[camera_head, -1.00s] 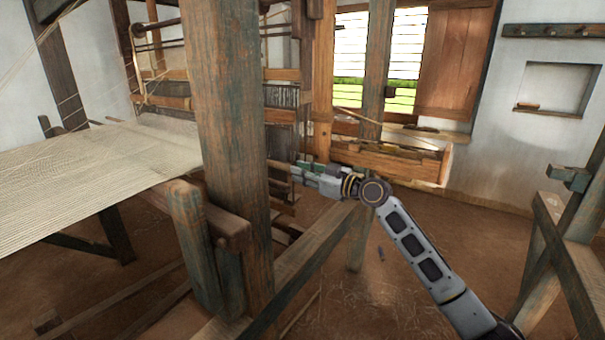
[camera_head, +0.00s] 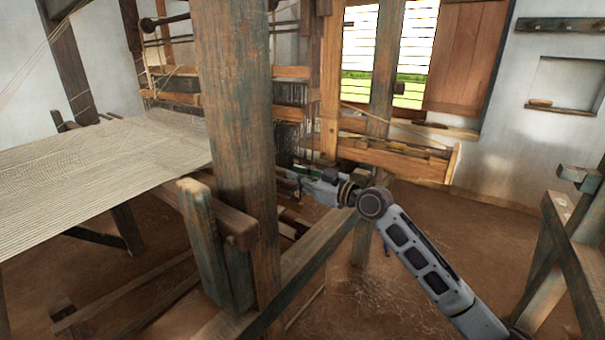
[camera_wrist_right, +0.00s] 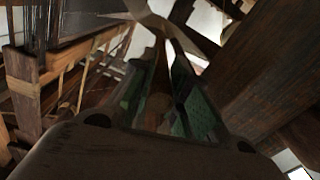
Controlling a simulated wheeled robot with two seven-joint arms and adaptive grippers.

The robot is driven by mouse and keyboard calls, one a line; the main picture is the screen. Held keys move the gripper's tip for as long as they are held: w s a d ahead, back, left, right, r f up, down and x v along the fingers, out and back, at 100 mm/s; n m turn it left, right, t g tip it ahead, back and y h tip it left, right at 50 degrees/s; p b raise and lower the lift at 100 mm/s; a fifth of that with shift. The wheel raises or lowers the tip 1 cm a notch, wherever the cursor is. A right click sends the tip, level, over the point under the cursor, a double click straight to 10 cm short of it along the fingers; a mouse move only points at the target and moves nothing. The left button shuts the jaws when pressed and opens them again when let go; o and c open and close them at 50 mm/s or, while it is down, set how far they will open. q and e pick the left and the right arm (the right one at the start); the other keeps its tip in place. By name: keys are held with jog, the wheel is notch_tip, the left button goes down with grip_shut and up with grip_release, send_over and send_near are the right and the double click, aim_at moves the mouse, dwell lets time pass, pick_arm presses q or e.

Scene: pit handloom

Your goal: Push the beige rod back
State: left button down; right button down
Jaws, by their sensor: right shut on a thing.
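My right gripper (camera_head: 298,172) reaches in beside the large weathered post, at the loom's dark heddle and beater area. Its fingertips are small and dim in the head view. In the right wrist view, its two green-padded fingers (camera_wrist_right: 160,105) are closed around a narrow tan piece (camera_wrist_right: 159,82), which looks like the beige rod. A pale, pointed shape (camera_wrist_right: 146,14) shows beyond the fingertips; I cannot tell whether it belongs to the rod. The rod's full length and ends are hidden. My left gripper is not in view.
The thick post (camera_head: 238,130) stands just left of my right gripper. Pale warp threads (camera_head: 100,170) stretch across the left. A low wooden beam (camera_head: 310,255) runs below my arm. A wooden frame (camera_head: 565,245) stands at right, with open floor (camera_head: 440,225) between.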

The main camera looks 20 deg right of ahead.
jog(key=shift+s+a+f, duration=0.1)
jog(key=shift+a+f, duration=0.05)
jog(key=shift+f, duration=0.05)
